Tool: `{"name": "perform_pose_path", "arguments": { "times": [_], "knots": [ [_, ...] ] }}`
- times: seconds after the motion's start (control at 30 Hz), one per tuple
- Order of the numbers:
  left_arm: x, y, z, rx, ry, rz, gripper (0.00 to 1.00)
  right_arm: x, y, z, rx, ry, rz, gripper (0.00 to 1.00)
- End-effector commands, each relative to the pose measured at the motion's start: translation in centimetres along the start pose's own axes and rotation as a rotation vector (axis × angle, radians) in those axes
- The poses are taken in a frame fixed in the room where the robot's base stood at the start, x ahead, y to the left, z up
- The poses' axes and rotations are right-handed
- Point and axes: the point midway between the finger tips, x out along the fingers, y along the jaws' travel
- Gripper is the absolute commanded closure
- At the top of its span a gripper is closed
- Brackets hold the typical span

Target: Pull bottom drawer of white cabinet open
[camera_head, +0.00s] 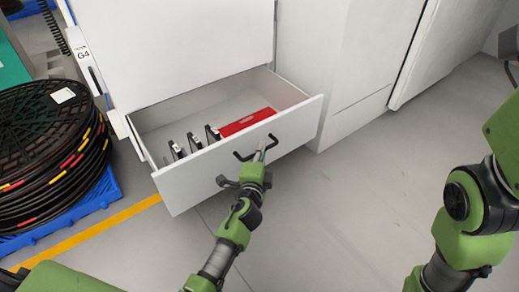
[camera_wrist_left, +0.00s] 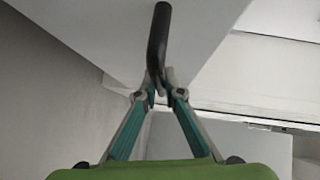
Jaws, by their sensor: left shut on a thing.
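The white cabinet (camera_head: 170,45) stands at the upper left of the head view. Its bottom drawer (camera_head: 200,178) is pulled well out, and its inside shows. The drawer's dark handle (camera_head: 243,155) is on the front panel. In the left wrist view the dark handle (camera_wrist_left: 158,45) comes down between the fingertips of my left gripper (camera_wrist_left: 160,84). My right arm shows at the right of the head view; its gripper is out of view.
The drawer holds a red box (camera_head: 248,121) and several small black-and-white items (camera_head: 195,141). Coiled cable reels (camera_head: 50,130) on a blue pallet (camera_head: 75,213) stand at the left. Grey floor (camera_head: 340,215) in front of the drawer is clear.

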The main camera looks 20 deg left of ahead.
Motion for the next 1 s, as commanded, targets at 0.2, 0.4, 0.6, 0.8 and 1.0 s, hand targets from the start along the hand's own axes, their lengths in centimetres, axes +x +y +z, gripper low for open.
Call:
{"name": "perform_pose_path", "arguments": {
  "times": [0.2,0.4,0.6,0.8,1.0],
  "knots": [
    [-0.1,0.1,-0.1,0.000,0.000,0.002,1.00,0.0,0.0,0.0,0.001,0.001,0.000,0.54],
    [-0.1,0.1,-0.1,0.000,0.000,0.002,0.84,0.0,0.0,-0.1,0.001,0.002,0.000,0.54],
    [-0.1,0.1,-0.1,0.000,0.000,0.001,0.74,0.0,0.0,-0.1,0.001,0.003,0.000,0.54],
    [-0.2,0.1,-0.1,0.000,0.000,0.001,0.74,-0.1,0.0,-0.1,-0.001,0.002,0.000,0.54],
    [-2.5,0.2,-0.1,0.000,0.001,0.003,0.74,-0.1,0.0,-0.1,0.000,0.002,0.000,0.54]
  ]
}}
